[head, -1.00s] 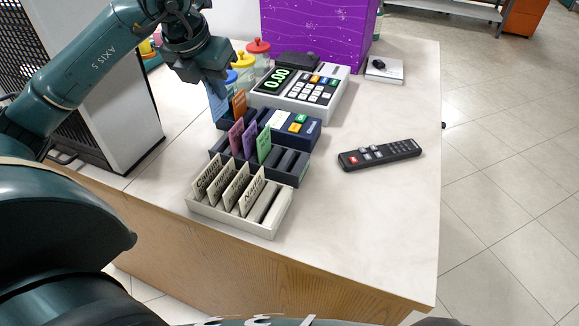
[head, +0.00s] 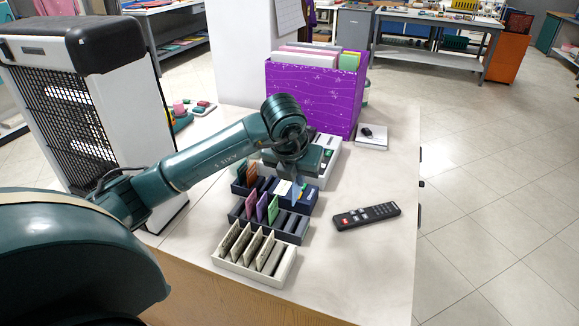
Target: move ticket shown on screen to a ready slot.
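My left gripper (head: 297,176) is over the counter, above the small dark blue terminal (head: 306,200). A thin pale blue ticket (head: 297,190) shows under its fingers, which look shut on it. The terminal's pale screen (head: 283,187) is partly covered and unreadable. The back dark rack (head: 238,189) holds an orange ticket (head: 252,173). The middle dark rack (head: 291,233) holds a magenta ticket (head: 250,204), a purple ticket (head: 262,207) and a green ticket (head: 273,209), with empty slots at right. The front cream rack (head: 248,272) holds several cream cards (head: 240,243). My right gripper is out of view.
A black remote (head: 367,215) lies right of the racks. A cash register (head: 327,150) is partly hidden behind my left arm. A purple box (head: 316,98) stands behind it, and a small white pad (head: 371,141) lies to its right. A heater-like unit (head: 95,120) stands at left. The counter's front right is clear.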

